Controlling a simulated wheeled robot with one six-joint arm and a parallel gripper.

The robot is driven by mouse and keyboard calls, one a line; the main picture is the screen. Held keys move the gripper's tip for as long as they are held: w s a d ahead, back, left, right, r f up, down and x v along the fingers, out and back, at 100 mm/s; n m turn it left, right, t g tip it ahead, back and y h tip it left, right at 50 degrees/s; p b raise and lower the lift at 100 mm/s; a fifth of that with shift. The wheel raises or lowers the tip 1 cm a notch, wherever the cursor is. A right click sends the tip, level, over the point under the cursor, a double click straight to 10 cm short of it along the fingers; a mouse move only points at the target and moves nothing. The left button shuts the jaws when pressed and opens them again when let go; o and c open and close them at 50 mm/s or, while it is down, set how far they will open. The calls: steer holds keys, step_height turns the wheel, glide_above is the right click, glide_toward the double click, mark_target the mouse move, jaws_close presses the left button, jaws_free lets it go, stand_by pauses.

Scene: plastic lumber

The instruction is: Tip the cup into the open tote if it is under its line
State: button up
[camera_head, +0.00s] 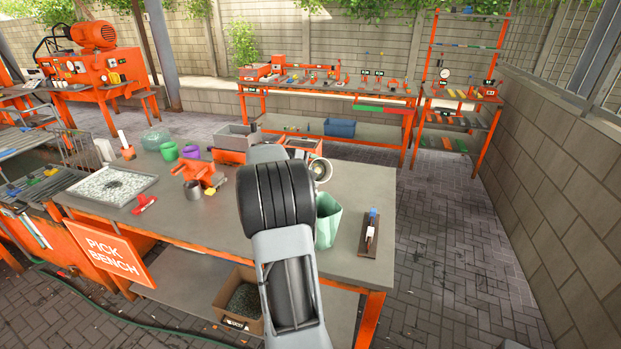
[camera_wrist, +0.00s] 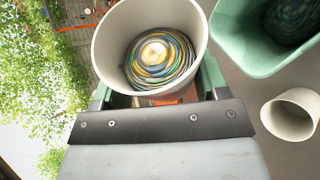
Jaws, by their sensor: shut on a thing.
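My gripper (camera_wrist: 158,92) is shut on a cream cup (camera_wrist: 108,45) in the wrist view. I look into its open mouth; multicoloured swirled contents lie low inside, and I can make out no line on the wall. A green, open-topped container (camera_wrist: 238,55) stands to the right of the cup, apart from it, with similar swirled contents. It seems to be the pale green bin (camera_head: 327,222) on the bench in the head view. I cannot tell whether this is the tote. In the head view my arm hides the gripper; a cream cup (camera_head: 327,169) shows beside it.
Another cream cup (camera_wrist: 290,118) is at the right of the wrist view. The bench also holds a grey bin (camera_head: 236,130), an orange clamp (camera_head: 203,172), a tray of pale pieces (camera_head: 90,187) and a small stand (camera_head: 369,240). Bare bench top (camera_head: 365,190) shows at the right.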

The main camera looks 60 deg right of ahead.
steer(key=shift+s+a+m+t+h+b, duration=0.25)
steer(key=shift+m+t+h+b, duration=0.45)
steer(key=shift+b, duration=2.8)
steer(key=shift+s+a+m+t+h+b, duration=0.1)
steer(key=shift+s+m+t+h+b, duration=0.55)
steer(key=shift+b, duration=2.8)
steer(key=m+b, duration=0.1)
steer(key=b, duration=0.2)
steer(key=m+h+b, duration=0.1)
steer(key=b, duration=0.2)
steer(key=m+t+b, duration=0.1)
steer(key=b, duration=0.2)
steer(key=shift+s+a+r+b, duration=0.3)
steer(key=shift+a+r, duration=0.05)
steer(key=shift+a, duration=0.05)
steer(key=shift+s+r+m+h+b, duration=0.15)
steer(key=shift+r+m+h+b, duration=0.15)
steer(key=shift+b, duration=0.55)
steer(key=shift+a+r+b, duration=0.1)
steer(key=shift+b, duration=0.35)
steer(key=shift+r, duration=0.1)
